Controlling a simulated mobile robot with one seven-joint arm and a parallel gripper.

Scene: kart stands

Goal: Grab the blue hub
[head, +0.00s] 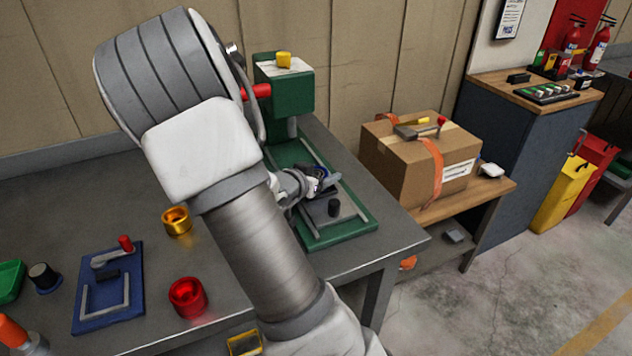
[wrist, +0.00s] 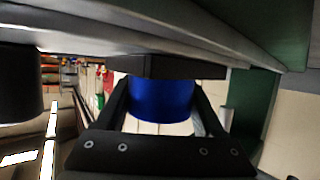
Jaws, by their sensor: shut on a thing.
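The blue hub (wrist: 160,100) is a short, smooth blue cylinder in the middle of the wrist view. My gripper (head: 322,184) is shut on it, with one dark finger on each side. A dark block covers the hub's upper part in the wrist view. In the head view my gripper is over the green press stand (head: 342,232) on the grey table, and only a small dark-blue patch shows between the fingers. I cannot tell whether the hub touches the stand.
A red ring (head: 188,297) and a gold ring (head: 176,220) stand on the table (head: 70,195). A blue fixture (head: 108,302) with a red-knobbed lever lies at the left. A cardboard box (head: 408,165) is on a lower bench to the right. The floor at the right front is clear.

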